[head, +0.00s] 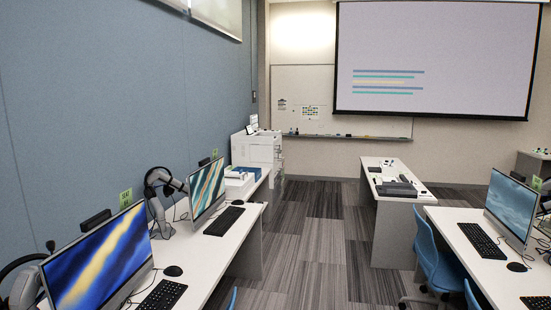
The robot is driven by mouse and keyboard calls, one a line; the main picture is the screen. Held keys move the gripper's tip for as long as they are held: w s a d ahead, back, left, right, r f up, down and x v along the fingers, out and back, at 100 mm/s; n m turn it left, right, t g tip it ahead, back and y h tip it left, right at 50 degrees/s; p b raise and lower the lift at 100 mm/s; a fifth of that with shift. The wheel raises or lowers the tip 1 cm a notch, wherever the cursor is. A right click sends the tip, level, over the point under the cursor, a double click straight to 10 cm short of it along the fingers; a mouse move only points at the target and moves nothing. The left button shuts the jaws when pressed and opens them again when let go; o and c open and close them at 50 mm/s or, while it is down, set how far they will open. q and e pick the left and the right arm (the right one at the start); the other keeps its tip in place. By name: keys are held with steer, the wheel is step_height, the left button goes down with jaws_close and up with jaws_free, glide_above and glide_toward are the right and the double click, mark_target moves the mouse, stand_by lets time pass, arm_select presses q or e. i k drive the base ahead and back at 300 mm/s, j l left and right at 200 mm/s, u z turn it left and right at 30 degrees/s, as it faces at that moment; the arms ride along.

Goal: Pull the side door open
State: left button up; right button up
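I cannot make out a side door for certain in the head view. A narrow upright strip (261,60) stands at the far end of the blue left wall, with a small dark fitting on its left side; I cannot tell whether it belongs to a door. Neither of my grippers shows in the head view.
Desks with monitors (103,262), keyboards and headsets line the left wall. More desks and blue chairs (437,262) stand at the right. A white cabinet (262,150) stands at the back left. A carpeted aisle (312,250) runs clear between the desks toward the whiteboard (300,95).

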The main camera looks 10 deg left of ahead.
mark_target(258, 153)
steer(key=i, duration=6.9)
steer(key=i+u, duration=0.4)
steer(key=i+l+u, duration=0.3)
steer(key=i+u, duration=0.15)
steer(key=i+l+u, duration=1.05)
steer(key=l+u, duration=0.2)
steer(key=l, duration=0.15)
